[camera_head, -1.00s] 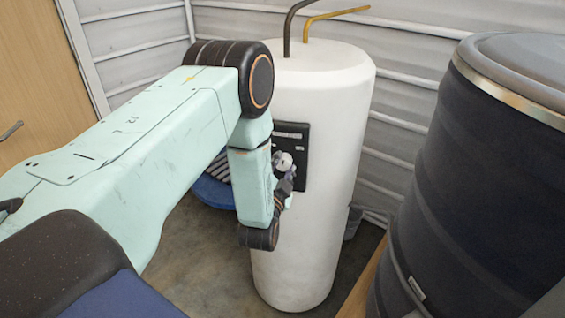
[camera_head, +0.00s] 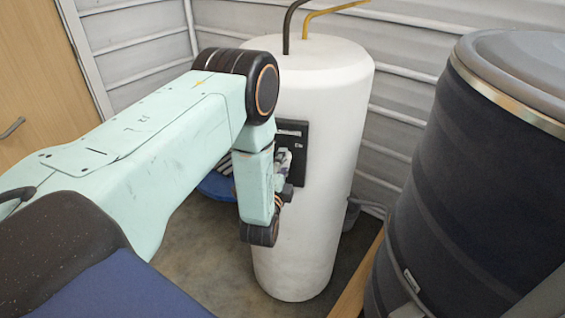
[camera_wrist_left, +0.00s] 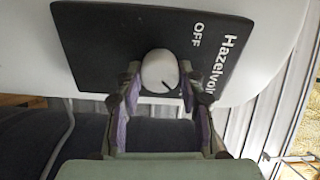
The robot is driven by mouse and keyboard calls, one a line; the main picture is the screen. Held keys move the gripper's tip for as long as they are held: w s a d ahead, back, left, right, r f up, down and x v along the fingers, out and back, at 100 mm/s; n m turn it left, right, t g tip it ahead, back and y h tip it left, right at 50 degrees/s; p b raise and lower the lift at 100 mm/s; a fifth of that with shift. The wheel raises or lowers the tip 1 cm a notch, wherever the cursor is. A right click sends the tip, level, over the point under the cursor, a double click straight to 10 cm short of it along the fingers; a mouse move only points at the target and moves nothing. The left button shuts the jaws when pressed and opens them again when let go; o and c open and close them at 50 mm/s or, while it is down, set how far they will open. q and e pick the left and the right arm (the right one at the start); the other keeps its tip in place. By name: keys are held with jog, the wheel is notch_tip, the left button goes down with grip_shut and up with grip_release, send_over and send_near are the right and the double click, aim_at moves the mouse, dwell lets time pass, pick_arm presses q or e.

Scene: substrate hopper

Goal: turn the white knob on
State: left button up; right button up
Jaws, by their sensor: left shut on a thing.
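The white knob (camera_wrist_left: 160,69) sits on a black panel (camera_wrist_left: 85,40) in the left wrist view. The panel reads "Hazelvoir" and "OFF" in white letters, turned sideways. A dark line on the knob points to the lower right, away from the "OFF" word. My left gripper (camera_wrist_left: 159,80) is shut on the knob, one finger on each side. In the head view the panel (camera_head: 303,150) is on the front of a tall white tank (camera_head: 335,190). My left gripper (camera_head: 285,160) is at the panel and mostly hides the knob there. My right gripper is not in view.
A large dark drum (camera_head: 455,180) stands close on the right. Black and yellow pipes rise from the tank top. A corrugated wall (camera_head: 420,50) is behind, and a wooden door (camera_head: 30,90) is at the left. A blue thing (camera_head: 217,186) lies behind my left arm.

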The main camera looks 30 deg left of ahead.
pick_arm(q)
jog(key=shift+a+r, duration=0.1)
dwell(0.3)
jog(key=o, duration=1.2)
jog(key=shift+w, duration=0.1)
jog(key=shift+c, duration=0.2)
jog(key=v, duration=1.2)
